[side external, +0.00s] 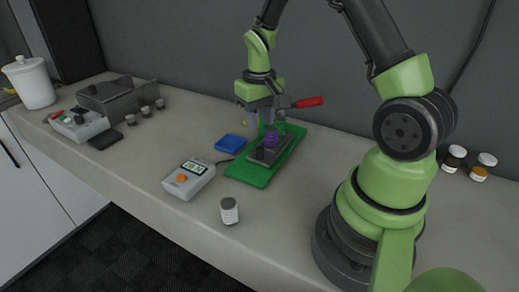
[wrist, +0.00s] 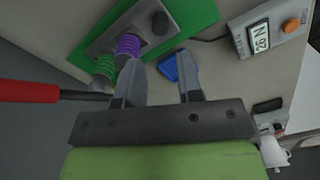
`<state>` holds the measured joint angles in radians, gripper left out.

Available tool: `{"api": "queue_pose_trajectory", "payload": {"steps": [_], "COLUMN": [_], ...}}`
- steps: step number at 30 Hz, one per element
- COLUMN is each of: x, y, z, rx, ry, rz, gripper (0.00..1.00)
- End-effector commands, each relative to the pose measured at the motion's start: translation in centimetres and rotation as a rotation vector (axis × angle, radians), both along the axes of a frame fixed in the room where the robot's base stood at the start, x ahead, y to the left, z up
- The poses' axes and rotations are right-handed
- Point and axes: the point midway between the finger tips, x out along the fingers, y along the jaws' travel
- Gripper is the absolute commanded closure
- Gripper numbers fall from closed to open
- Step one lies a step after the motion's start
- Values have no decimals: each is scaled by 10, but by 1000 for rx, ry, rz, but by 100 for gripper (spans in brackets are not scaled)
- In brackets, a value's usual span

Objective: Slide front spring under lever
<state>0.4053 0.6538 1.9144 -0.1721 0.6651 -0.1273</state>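A purple spring (side external: 271,138) stands upright on the grey base plate (side external: 257,156) of a small rig, on a green board (side external: 246,173). It also shows in the wrist view (wrist: 128,45). A green spring (side external: 281,127) is just behind it, closer to the lever; it shows in the wrist view too (wrist: 105,65). The lever's red handle (side external: 309,102) sticks out to the right, and at the left of the wrist view (wrist: 28,92). My gripper (wrist: 158,64) is open and empty, fingers apart, beside the springs. One finger partly overlaps the springs' side of the rig; contact cannot be told.
A blue block (side external: 230,143) lies left of the board. A force readout box (side external: 188,180) and a small lidded jar (side external: 229,211) stand in front. Grey bins (side external: 118,97), a tool tray (side external: 80,123) and a white pot (side external: 29,82) are at the left. Two jars (side external: 470,163) are at the right.

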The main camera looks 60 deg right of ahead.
Motion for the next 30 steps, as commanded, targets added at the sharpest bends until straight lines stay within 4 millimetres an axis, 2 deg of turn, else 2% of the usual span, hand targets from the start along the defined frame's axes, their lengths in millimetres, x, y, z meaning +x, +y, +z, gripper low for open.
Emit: {"api": "queue_pose_trajectory", "payload": {"steps": [9, 15, 19, 27, 30], "x": [-1, -1, -1, 0, 0], "y": [1, 1, 1, 1, 1], "z": [-58, -83, -90, -90, -90], "rx": [3, 0, 0, 0, 0], "ry": [5, 3, 1, -1, 0], "rz": [0, 0, 0, -1, -1], "gripper": [66, 66, 66, 66, 89]}}
